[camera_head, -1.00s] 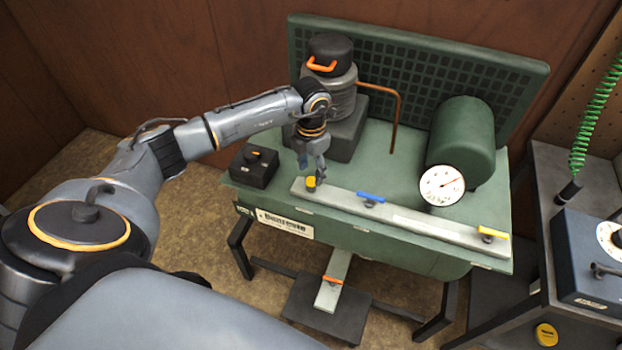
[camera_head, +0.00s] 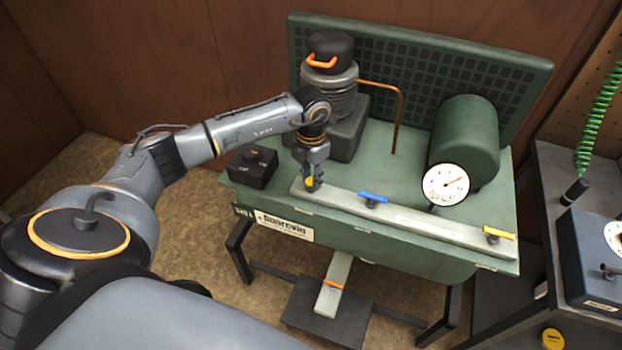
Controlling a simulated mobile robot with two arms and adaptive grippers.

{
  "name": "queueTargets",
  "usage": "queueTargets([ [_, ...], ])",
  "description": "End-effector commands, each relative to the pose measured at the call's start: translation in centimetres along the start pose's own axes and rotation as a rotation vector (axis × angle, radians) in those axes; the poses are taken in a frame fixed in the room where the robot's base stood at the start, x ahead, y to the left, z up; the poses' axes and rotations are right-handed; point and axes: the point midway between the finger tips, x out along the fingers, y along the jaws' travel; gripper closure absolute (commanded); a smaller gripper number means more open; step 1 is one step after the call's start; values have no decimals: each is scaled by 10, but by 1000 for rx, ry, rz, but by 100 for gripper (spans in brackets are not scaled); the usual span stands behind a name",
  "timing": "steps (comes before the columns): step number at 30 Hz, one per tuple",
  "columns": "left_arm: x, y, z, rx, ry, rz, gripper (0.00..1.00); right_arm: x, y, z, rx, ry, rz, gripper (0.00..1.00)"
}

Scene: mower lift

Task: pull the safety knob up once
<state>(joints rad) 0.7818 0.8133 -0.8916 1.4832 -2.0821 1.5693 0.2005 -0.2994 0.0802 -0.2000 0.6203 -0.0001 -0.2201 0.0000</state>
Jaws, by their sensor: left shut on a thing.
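The safety knob, a small yellow knob (camera_head: 309,184), stands at the left end of the light grey rail (camera_head: 420,223) along the front of the green bench. My left gripper (camera_head: 313,182) points down over it and is shut on it. The fingers hide part of the knob, and I cannot tell whether it is raised. My right gripper does not show.
A blue lever (camera_head: 372,197) and a yellow lever (camera_head: 498,233) sit further right on the rail. A black switch box (camera_head: 252,168) stands left of the gripper. A grey motor housing (camera_head: 345,133) stands close behind. A gauge (camera_head: 445,184) fronts the green tank (camera_head: 466,137).

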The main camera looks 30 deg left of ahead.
Motion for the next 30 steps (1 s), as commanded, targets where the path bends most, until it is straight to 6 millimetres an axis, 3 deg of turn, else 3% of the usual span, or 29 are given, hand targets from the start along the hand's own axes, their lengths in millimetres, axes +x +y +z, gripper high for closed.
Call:
queueTargets([
  [30,-8,0,0,0,0,1,94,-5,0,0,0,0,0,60],
])
